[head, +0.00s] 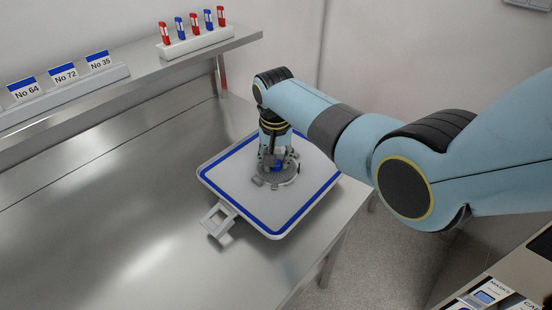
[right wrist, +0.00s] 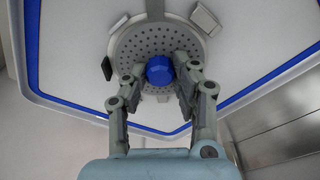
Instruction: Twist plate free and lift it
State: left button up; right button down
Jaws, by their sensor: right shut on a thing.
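The round grey perforated plate (head: 290,176) sits on the white panel (head: 222,172) with the blue border. The plate fills the upper middle of the right wrist view (right wrist: 150,42), with a blue knob (right wrist: 160,70) at its centre and small blocks around its rim. My right gripper (head: 275,164) points down over the plate. Its fingers (right wrist: 159,80) are shut on the blue knob, one on either side. The gripper hides part of the plate in the head view. Whether the plate is seated or slightly raised cannot be told. My left gripper is not in view.
A grey bracket (head: 219,220) lies at the panel's near left edge. The steel bench (head: 110,225) is clear to the left. A shelf behind holds a rack of red and blue vials (head: 195,42) and numbered label cards (head: 64,74). The bench ends just right of the panel.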

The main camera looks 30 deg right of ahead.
jog(key=shift+s+f, duration=0.2)
jog(key=shift+s, duration=0.05)
jog(key=shift+w+r+p, duration=0.15)
jog(key=shift+r+p, duration=0.05)
jog(key=shift+r, duration=0.6)
jog(key=shift+w+r+p, duration=0.15)
jog(key=shift+r+p, duration=0.05)
jog(key=shift+r, duration=2.65)
jog(key=shift+s+f, duration=0.1)
